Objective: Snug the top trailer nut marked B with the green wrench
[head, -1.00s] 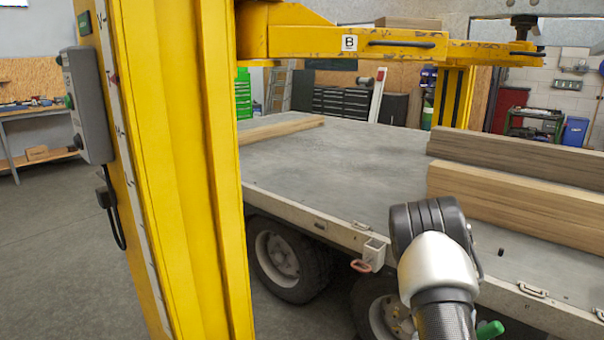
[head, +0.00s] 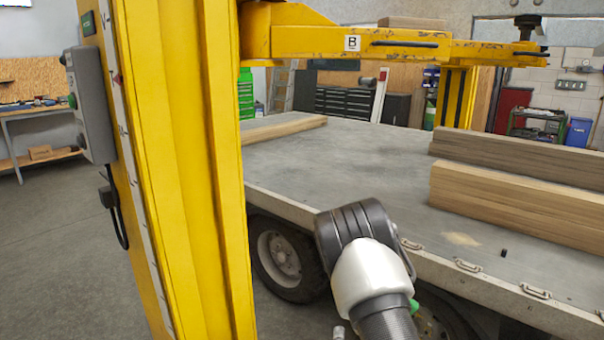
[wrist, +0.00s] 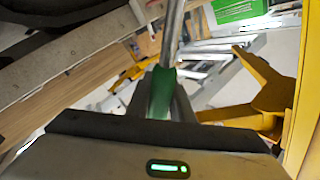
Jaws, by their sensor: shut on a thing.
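My gripper (wrist: 170,100) is shut on the green handle of the wrench (wrist: 161,92) in the wrist view. The steel shank runs up from the handle to the top edge of that view, and its working end is out of frame. In the head view my arm hides the gripper, and a bit of green shows beside it at lower right. A white label marked B (head: 352,43) is on the yellow lift arm (head: 300,42) above the trailer. I cannot make out a nut in either view.
The trailer bed (head: 350,165) is behind my arm, with stacked timber beams (head: 520,205) at right. A yellow lift post (head: 180,170) stands at left. A small dark peg (head: 503,253) stands on the bed near its edge. Floor at far left is clear.

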